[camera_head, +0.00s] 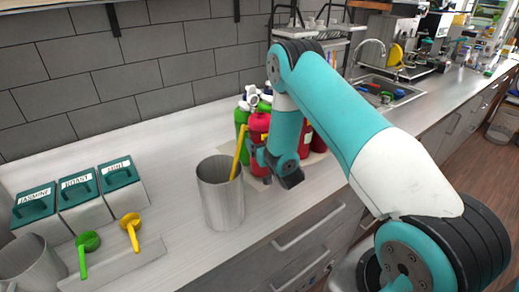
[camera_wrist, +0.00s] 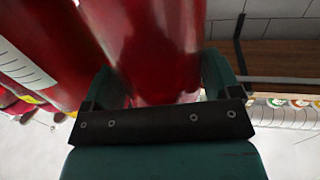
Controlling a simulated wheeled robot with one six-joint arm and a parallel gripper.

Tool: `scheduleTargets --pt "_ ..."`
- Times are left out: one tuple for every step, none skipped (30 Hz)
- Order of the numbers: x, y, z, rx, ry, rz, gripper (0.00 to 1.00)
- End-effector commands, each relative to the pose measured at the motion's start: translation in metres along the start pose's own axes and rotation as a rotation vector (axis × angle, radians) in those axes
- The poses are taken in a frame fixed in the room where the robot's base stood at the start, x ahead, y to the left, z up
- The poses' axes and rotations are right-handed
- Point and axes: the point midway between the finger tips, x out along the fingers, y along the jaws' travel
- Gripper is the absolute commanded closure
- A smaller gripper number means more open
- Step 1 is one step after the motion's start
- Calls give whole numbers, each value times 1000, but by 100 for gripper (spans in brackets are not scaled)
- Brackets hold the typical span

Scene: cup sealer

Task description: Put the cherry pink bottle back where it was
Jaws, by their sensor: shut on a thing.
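The cherry pink bottle (camera_head: 258,128) looks red in the head view, where it is among the other bottles at the back of the counter. My gripper (camera_head: 264,157) is at its lower body, with the arm partly covering it. In the wrist view the red bottle (camera_wrist: 155,45) fills the space between the two teal fingers of my gripper (camera_wrist: 160,92), which are shut on it. The bottle looks upright in the head view. Its base is partly hidden, so I cannot tell whether it touches the surface.
A green bottle (camera_head: 241,120) stands just left, and dark red bottles (camera_head: 318,142) stand right, behind my arm. A metal cup (camera_head: 221,198) with a yellow handle is close in front. Lidded boxes (camera_head: 79,196) and scoops are at left. The sink (camera_head: 396,90) is beyond.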

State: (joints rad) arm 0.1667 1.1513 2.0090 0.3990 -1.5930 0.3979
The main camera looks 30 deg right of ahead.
Motion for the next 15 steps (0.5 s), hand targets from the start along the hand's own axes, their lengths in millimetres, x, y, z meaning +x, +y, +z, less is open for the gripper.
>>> scheduleTargets --pt "1 1 5 0 6 1 100" --pt "0 2 6 0 6 1 100" --pt "0 2 5 0 6 1 100" --pt "0 2 4 0 6 1 100" --pt "0 2 3 0 6 1 100" --pt "0 2 3 0 6 1 100" --pt "0 2 3 0 6 1 100" --pt "0 2 3 0 6 1 100" --pt "0 2 4 0 6 1 100" --pt "0 2 4 0 6 1 100" --pt "0 2 6 0 6 1 100" --pt "0 2 7 0 6 1 100" --pt "0 2 8 0 6 1 100" --pt "0 1 9 0 6 1 100" --pt "0 1 10 0 6 1 100"
